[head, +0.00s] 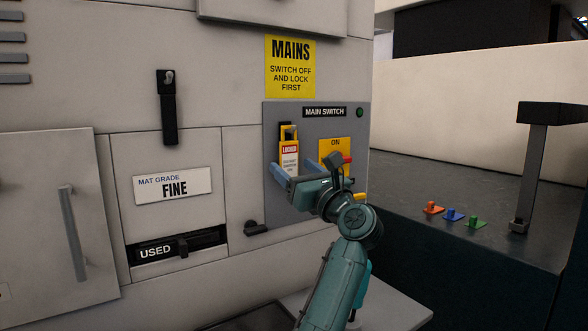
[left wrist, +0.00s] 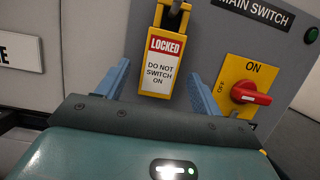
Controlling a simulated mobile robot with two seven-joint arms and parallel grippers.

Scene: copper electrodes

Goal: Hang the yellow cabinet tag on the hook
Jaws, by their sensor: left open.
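The yellow tag (head: 289,158) has a red LOCKED band and a white DO NOT SWITCH ON label. It hangs upright on the grey switch panel, its top at a dark hook (left wrist: 176,14). In the left wrist view the tag (left wrist: 160,80) shows between and beyond my finger tips. My left gripper (head: 291,166) is open in front of the tag, with one blue finger on each side. No finger clearly touches it. The gripper body hides part of the panel below the tag. My right gripper is not seen.
A red rotary switch (left wrist: 250,94) on a yellow ON plate is right of the tag. A black strap-like fitting (head: 168,108) is on the cabinet at left. A handle (head: 67,233) sticks out further left. Small coloured pieces (head: 453,215) lie on the dark counter at right.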

